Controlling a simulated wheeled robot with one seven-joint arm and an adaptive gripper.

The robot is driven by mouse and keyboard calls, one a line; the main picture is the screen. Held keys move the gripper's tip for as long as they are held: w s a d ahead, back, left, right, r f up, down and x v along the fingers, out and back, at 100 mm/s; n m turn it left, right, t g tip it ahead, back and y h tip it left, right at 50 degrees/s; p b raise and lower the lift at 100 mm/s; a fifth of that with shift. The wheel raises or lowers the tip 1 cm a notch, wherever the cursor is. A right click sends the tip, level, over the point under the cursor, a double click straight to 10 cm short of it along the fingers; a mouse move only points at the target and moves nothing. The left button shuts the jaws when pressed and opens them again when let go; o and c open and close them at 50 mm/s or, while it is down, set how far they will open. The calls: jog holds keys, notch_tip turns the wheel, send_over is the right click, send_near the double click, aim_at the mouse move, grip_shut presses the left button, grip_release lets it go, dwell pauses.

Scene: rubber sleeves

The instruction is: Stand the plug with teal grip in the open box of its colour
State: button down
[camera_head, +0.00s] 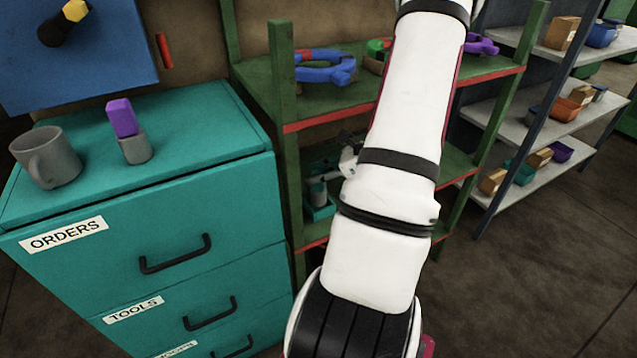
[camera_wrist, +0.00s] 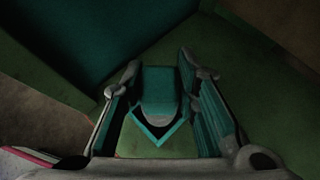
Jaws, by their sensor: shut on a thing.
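The plug with teal grip (camera_wrist: 158,84) is between my gripper's (camera_wrist: 159,98) two fingers in the wrist view, and the gripper is shut on it. A rounded grey end of the plug shows below the grip. The open teal box (camera_wrist: 158,147) shows as a V-shaped rim around that end. In the head view my gripper (camera_head: 328,172) is low inside the green shelf unit, and the teal box (camera_head: 321,212) stands on a lower shelf right at it. My arm hides part of this area. I cannot tell whether the plug touches the box floor.
The green shelf (camera_head: 255,78) has posts and an upper board close around my arm. A blue ring-shaped object (camera_head: 325,72) lies on the upper board.

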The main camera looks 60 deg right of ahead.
jog(key=shift+f, duration=1.25)
jog(key=shift+f+b, duration=0.15)
jog(key=shift+b, duration=0.25)
jog(key=c, duration=1.2)
grip_release()
jog(key=shift+c, duration=0.2)
